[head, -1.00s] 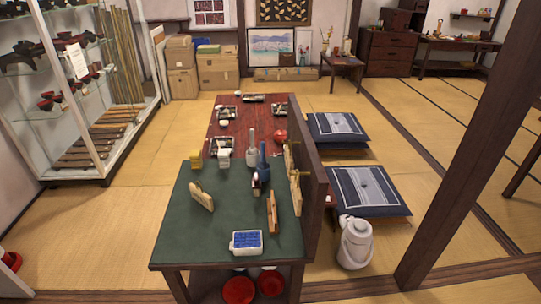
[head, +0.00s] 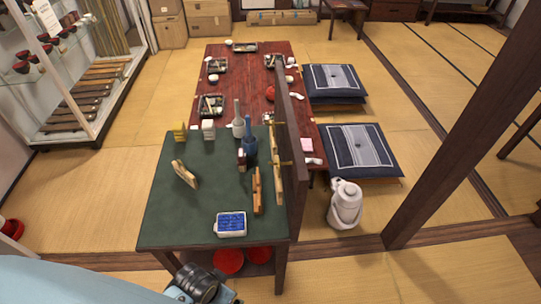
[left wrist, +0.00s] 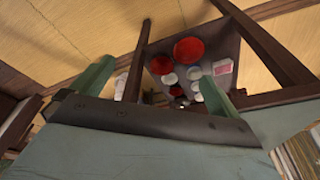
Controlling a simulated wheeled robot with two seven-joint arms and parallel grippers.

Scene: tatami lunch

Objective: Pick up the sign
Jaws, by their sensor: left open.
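Which piece is the sign is not certain. A small light wooden plaque (head: 184,174) stands tilted on the left part of the green table top (head: 200,215). A longer narrow wooden piece (head: 257,190) stands near the right side, and light wooden tags (head: 279,160) hang on the dark upright panel. My left arm enters the head view at the bottom left, in front of the table; its fingertips do not show there. In the left wrist view my left gripper (left wrist: 155,72) is open, its green fingers apart with nothing between them. My right gripper is not in view.
A blue and white dish (head: 231,224) lies near the table's front edge. Bottles (head: 249,146) stand at the back. The dark panel (head: 297,170) edges the right side. Red bowls (left wrist: 193,50) and white cups sit on the shelf below. A white pot (head: 345,205) stands on the floor.

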